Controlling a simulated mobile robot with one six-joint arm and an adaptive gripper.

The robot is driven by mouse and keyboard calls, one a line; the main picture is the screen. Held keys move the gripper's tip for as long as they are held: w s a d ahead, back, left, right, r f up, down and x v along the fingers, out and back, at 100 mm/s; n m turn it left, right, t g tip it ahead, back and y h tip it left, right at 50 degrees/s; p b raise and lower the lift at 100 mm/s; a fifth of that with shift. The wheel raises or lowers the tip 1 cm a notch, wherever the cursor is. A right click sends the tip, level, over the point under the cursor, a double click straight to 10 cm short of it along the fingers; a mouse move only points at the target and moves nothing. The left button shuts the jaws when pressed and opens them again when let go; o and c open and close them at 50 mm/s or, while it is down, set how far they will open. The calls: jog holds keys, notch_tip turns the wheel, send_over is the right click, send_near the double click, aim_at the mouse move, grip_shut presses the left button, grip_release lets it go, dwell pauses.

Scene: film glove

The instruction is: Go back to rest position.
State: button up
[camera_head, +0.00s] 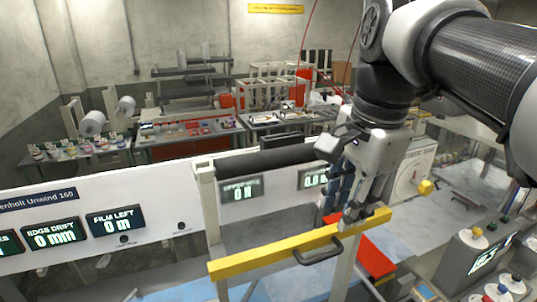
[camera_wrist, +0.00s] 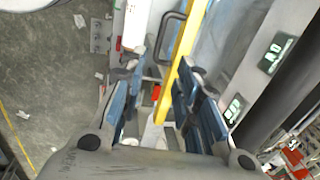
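My gripper (camera_head: 352,205) hangs over the yellow bar (camera_head: 275,255) with its fingers pointing down. In the wrist view my gripper (camera_wrist: 160,80) has its two blue-padded fingers spread wide, with nothing clamped between them. The yellow bar (camera_wrist: 182,45) runs through the space between the fingers in that view, closer to the right finger. I cannot tell whether a finger touches it. The bar has a dark handle (camera_head: 318,252) on its near side, which also shows in the wrist view (camera_wrist: 170,38).
A red part (camera_head: 375,258) lies right of the bar. A control box (camera_head: 480,255) with knobs is at lower right. Workbenches (camera_head: 190,138) stand farther back.

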dwell(0.3)
jog(key=s+f+n+t+b, duration=0.1)
jog(key=s+f+n+b, duration=0.3)
jog(key=f+b, duration=0.4)
jog(key=s+f+n+t+b, duration=0.1)
jog(key=s+f+n+b, duration=0.4)
jog(key=f, duration=1.5)
jog(key=s+f+n+t+b, duration=0.1)
jog(key=s+f+n+b, duration=0.3)
jog(key=f+b, duration=0.8)
notch_tip(320, 180, down, 2)
jog(key=shift+s+a+f+n+h, duration=0.1)
jog(key=shift+s+a+n+h, duration=0.25)
jog(key=shift+n, duration=0.25)
